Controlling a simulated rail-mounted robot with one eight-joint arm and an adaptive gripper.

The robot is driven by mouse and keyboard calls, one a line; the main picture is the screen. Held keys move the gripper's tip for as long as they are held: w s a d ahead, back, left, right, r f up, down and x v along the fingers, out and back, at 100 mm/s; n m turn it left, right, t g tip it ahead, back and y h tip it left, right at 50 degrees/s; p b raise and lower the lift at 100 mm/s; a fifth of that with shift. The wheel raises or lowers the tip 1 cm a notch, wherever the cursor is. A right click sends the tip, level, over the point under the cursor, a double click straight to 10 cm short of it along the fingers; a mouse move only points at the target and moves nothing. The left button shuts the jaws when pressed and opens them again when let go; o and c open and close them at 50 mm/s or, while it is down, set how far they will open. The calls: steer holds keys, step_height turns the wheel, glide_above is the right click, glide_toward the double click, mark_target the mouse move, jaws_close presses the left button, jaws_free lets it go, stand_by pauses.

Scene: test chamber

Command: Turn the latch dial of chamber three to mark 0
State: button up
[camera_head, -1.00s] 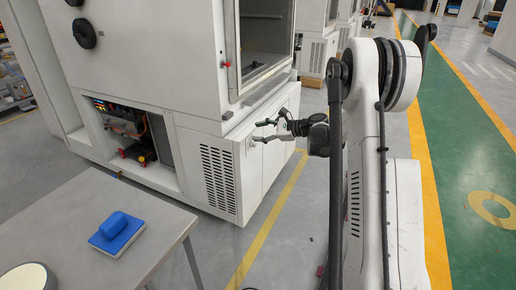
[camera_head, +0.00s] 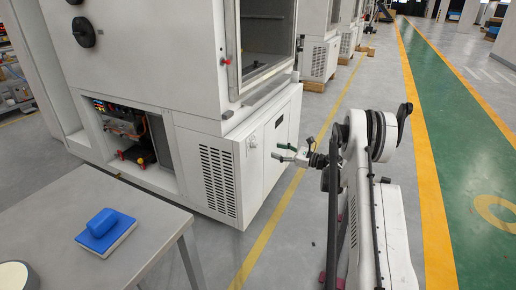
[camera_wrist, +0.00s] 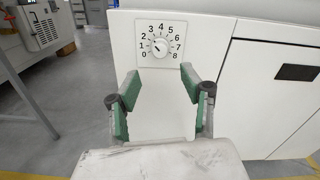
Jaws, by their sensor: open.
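The latch dial (camera_wrist: 160,47) is a small round knob on a square white plate numbered 0 to 8, with 0 at lower left. A dark mark shows on the knob, but I cannot tell surely which number it points to. In the head view the dial (camera_head: 251,141) is small on the lower front of the white chamber (camera_head: 150,45). My gripper (camera_wrist: 159,76) is open and empty, its green-padded fingers spread below the dial in the wrist view. In the head view my gripper (camera_head: 291,150) is apart from the panel, to the right of the dial.
A grey table (camera_head: 150,207) with a blue-topped block (camera_head: 106,231) stands at the left front. A dark recessed handle (camera_wrist: 297,72) is on the panel right of the dial. An open bay (camera_head: 125,132) with wiring is left of the vent. Clear floor lies around my arm.

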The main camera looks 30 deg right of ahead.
mark_target(255, 145)
steer(key=b+x, duration=0.2)
steer(key=x, duration=0.8)
steer(key=shift+w+b, duration=0.15)
steer(key=shift+b, duration=0.15)
steer(key=shift+a, duration=0.1)
jaws_close()
